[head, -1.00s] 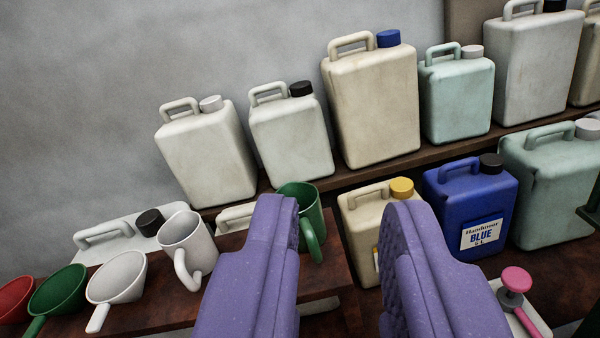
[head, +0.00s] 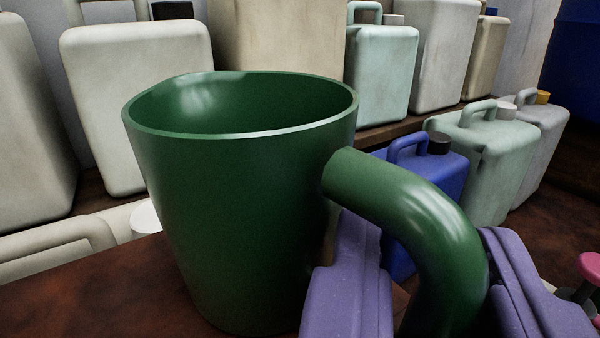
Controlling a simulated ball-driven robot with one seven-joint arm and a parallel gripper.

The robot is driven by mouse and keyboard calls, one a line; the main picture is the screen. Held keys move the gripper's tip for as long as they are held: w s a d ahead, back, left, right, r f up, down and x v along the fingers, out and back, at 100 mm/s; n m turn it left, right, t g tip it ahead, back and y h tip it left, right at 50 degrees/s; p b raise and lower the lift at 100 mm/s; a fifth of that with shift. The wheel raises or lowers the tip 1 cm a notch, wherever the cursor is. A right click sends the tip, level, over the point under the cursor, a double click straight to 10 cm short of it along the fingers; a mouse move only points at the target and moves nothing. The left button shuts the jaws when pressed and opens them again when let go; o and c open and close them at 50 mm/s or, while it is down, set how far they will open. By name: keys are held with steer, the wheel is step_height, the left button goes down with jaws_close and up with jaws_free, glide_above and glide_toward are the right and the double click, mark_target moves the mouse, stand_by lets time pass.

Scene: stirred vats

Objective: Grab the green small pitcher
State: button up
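The green small pitcher (head: 235,210) stands upright on a dark reddish wooden surface and fills the middle of the view, very close. Its open rim faces up and the inside looks empty. Its thick curved handle (head: 425,215) points right and toward me. My gripper (head: 428,240) is open, with one purple finger on each side of the handle's lower part. The left finger is close to the pitcher's wall. I cannot tell whether either finger touches the handle. The handle's lower end is cut off by the frame's bottom edge.
Pale jerrycans (head: 140,100) stand behind the pitcher. A blue jerrycan (head: 445,170) and a pale green one (head: 480,165) stand behind the handle. A pink-topped item (head: 589,266) is at the right edge. Bare wood (head: 90,295) lies to the pitcher's left.

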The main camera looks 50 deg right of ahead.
mark_target(488, 243)
steer(key=shift+x, duration=1.1)
steer(key=shift+s, duration=0.1)
jaws_close()
steer(key=shift+r, duration=0.15)
steer(key=shift+r+p, duration=0.75)
steer(key=shift+r, duration=0.65)
steer(key=s+a+r+p, duration=0.1)
steer(key=s+r+p, duration=0.1)
steer(key=s, duration=1.4)
steer(key=shift+a, duration=0.2)
